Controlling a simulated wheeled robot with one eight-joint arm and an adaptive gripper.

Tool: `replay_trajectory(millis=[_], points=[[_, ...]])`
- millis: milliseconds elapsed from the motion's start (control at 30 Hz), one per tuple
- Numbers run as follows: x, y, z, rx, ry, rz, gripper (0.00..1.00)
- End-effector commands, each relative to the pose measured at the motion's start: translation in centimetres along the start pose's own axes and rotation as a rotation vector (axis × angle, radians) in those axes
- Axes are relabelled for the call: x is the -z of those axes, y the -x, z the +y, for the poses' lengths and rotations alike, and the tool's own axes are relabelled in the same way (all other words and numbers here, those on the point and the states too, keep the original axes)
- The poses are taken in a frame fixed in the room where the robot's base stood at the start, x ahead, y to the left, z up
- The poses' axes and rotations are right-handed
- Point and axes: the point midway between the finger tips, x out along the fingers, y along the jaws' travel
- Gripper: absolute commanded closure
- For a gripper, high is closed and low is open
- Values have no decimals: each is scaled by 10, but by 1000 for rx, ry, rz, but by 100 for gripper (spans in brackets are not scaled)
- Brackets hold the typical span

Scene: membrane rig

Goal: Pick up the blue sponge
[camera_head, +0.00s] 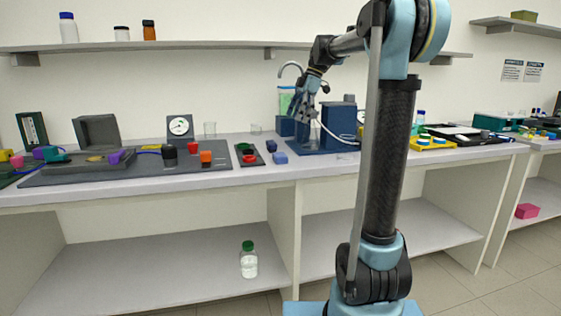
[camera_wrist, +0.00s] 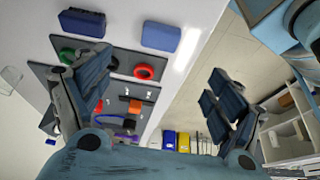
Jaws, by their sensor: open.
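Two small blue blocks lie on the bench. The one nearer the front edge (camera_head: 280,158) is brighter and plain, and looks like the blue sponge; it also shows in the wrist view (camera_wrist: 161,36). The other, a darker blue block (camera_head: 271,146), lies just behind it and shows at upper left in the wrist view (camera_wrist: 82,22). My gripper (camera_head: 308,108) is open and empty, above the bench near the blue pump rig and up and right of the blocks. In the wrist view its fingers (camera_wrist: 160,92) are spread wide, with both blocks beyond them.
A dark tray (camera_head: 259,161) with red and green rings lies left of the blocks. The blue rig (camera_head: 338,122) with a tube stands to their right, close to my gripper. Bench around the sponge's front is clear.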

Motion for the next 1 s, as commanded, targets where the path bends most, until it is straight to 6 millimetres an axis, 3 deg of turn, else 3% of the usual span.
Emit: replay_trajectory(millis=[500,833,1000], points=[[0,-90,0,0,-1,-1,14],[1,-113,-1,0,-1,-1,14],[2,-136,0,1,-1,-1,14]])
